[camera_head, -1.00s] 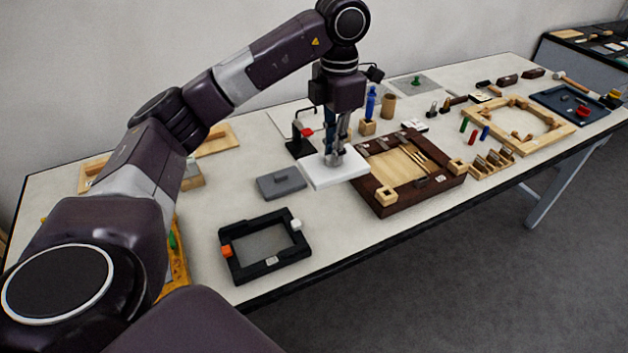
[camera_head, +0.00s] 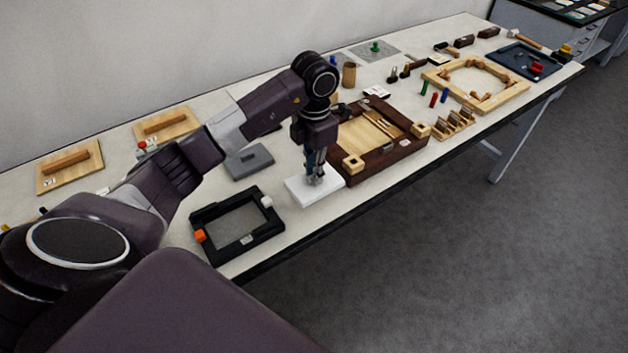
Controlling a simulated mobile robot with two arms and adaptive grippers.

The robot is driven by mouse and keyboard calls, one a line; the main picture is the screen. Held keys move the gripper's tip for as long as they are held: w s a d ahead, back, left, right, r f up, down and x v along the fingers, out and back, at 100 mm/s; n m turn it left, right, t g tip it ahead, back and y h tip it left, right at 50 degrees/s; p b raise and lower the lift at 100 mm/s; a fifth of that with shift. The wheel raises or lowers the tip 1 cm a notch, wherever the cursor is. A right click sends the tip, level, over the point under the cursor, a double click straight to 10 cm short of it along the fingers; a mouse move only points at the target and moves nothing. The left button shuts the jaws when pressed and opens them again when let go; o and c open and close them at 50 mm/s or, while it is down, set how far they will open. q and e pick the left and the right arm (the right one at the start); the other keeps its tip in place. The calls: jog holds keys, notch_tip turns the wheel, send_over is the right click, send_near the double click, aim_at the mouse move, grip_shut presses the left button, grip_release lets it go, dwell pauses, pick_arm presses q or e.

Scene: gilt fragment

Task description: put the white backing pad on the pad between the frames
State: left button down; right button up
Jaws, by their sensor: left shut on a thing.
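The white backing pad (camera_head: 303,195) is a flat white slab between the black frame (camera_head: 274,228) and the dark brown wooden frame (camera_head: 403,154), near the table's front edge. My left gripper (camera_head: 315,180) points straight down and is shut on the white backing pad. I cannot tell whether the slab touches the surface below it. No separate pad shows between the frames; the slab and gripper cover part of that spot. My right gripper is not in view.
A dark grey slab (camera_head: 249,161) lies behind the black frame. A light wooden frame (camera_head: 428,79) lies farther right. Bare table (camera_head: 340,207) runs along the front edge.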

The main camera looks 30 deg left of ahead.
pick_arm(q)
notch_tip(320, 180, down, 4)
jog(key=shift+f+p, duration=0.1)
jog(key=shift+p, duration=0.4)
jog(key=shift+f, duration=0.2)
jog(key=shift+f, duration=0.2)
jog(key=c, duration=2)
grip_release()
